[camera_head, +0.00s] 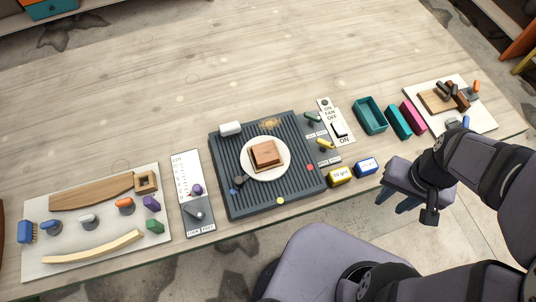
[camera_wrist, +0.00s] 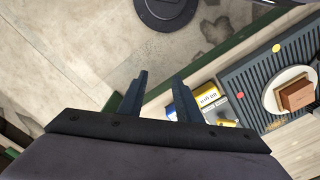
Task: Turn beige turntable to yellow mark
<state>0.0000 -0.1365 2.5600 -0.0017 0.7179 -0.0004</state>
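The beige turntable (camera_head: 281,172) is a pale round disc on a dark ridged board (camera_head: 222,150), with a brown block (camera_head: 265,154) on top. A dark knob (camera_head: 239,181) sits at its lower-left edge, near a blue mark (camera_head: 233,191). The yellow mark (camera_head: 281,200) is a dot on the board's front edge, and a red mark (camera_head: 310,167) is at its right. The turntable (camera_wrist: 270,100), yellow mark (camera_wrist: 276,48) and red mark (camera_wrist: 240,95) also show in the wrist view. My gripper (camera_wrist: 160,84) is open and empty, beyond the table's front edge, right of the board.
Yellow (camera_head: 340,177) and blue (camera_head: 367,167) labelled blocks stand between the board and my gripper. A white block (camera_head: 230,129) is at the board's back left. A teal tray (camera_head: 370,114) is further right. A switch panel (camera_head: 335,120) stands behind the board's right side.

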